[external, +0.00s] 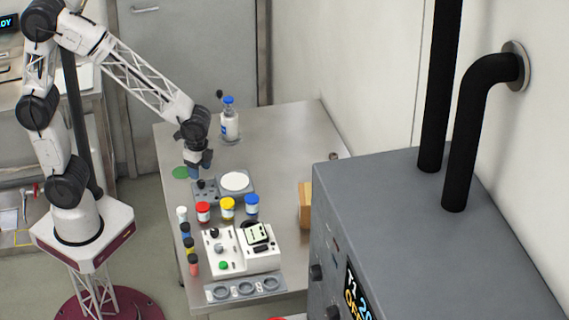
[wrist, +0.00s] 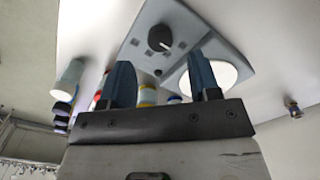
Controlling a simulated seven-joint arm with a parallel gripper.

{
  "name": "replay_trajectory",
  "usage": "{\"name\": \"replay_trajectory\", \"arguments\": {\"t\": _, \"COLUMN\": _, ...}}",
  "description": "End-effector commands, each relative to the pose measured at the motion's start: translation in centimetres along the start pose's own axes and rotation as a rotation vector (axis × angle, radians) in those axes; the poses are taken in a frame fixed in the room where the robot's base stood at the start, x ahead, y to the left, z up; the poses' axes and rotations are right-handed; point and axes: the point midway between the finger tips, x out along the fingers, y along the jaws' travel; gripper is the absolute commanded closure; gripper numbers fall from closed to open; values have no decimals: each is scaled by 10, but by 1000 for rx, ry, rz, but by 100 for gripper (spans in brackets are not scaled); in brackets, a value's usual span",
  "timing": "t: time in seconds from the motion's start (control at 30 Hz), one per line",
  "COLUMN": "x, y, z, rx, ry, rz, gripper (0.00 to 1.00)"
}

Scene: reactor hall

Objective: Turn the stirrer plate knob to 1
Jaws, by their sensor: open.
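The grey stirrer plate (external: 213,188) with a round white top (external: 235,181) sits on the steel table. In the wrist view the plate (wrist: 200,29) shows its round black knob (wrist: 159,37), with a white pointer mark toward the lower right, and small square marks around it. The numbers cannot be read. My gripper (external: 199,168) is above the knob end of the plate. In the wrist view my gripper (wrist: 162,82) has its two blue fingers apart with nothing between them. The knob shows beyond the fingertips, apart from them.
Jars with red, yellow and blue lids (external: 228,207) stand in front of the plate, beside a white device (external: 225,250). A blue-capped bottle (external: 229,121) stands behind. A large grey cabinet (external: 420,220) is at right.

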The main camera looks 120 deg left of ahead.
Motion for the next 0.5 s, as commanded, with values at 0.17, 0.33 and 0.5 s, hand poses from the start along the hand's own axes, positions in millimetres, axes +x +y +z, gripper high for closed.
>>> {"name": "replay_trajectory", "arguments": {"t": 0.17, "x": 23, "y": 0, "z": 0, "rx": 0, "ry": -2, "rz": 1, "gripper": 44}}
{"name": "replay_trajectory", "arguments": {"t": 0.33, "x": 40, "y": 0, "z": 0, "rx": 0, "ry": 0, "rz": 0, "gripper": 44}}
{"name": "replay_trajectory", "arguments": {"t": 0.5, "x": 48, "y": 0, "z": 0, "rx": 0, "ry": 0, "rz": 0, "gripper": 44}}
